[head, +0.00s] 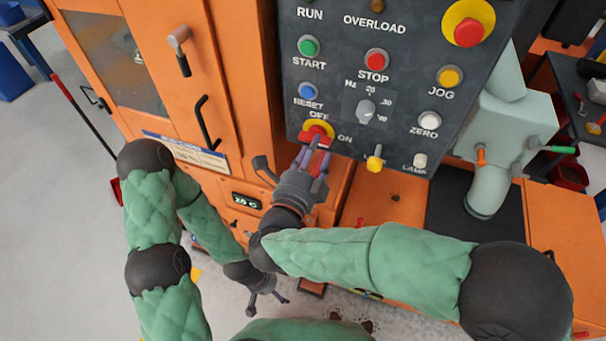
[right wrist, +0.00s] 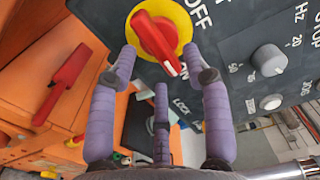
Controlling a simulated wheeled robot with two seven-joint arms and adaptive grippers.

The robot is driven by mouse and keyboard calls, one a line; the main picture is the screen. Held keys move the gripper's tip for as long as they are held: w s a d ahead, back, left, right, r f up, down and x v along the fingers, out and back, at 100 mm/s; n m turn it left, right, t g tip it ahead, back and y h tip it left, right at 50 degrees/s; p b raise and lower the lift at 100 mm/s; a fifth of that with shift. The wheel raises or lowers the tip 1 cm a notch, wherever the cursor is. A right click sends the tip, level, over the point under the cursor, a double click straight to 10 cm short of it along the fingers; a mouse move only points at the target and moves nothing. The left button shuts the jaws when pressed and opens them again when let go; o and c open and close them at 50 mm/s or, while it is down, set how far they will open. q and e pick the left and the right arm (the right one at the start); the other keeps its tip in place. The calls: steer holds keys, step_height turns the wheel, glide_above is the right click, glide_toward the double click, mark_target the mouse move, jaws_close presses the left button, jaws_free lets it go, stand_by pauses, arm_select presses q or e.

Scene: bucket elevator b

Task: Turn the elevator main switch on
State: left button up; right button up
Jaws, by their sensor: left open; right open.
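The main switch is a red rotary handle on a yellow disc (head: 317,130), low on the left of the dark control panel (head: 335,75), by the OFF and ON labels. In the right wrist view the red handle (right wrist: 155,42) lies slanted, with a white mark at its lower right end. My right gripper (head: 314,152) is open just below the switch. Its purple fingers (right wrist: 160,70) stand on either side of the handle's lower end; I cannot tell whether they touch it. My left gripper (head: 268,298) is open and empty, low, away from the panel.
A red emergency button (head: 468,33) is at the upper right. An orange cabinet (head: 215,60) with handles stands left. Open floor lies further left.

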steer(key=v, duration=1)
steer(key=shift+s, duration=0.25)
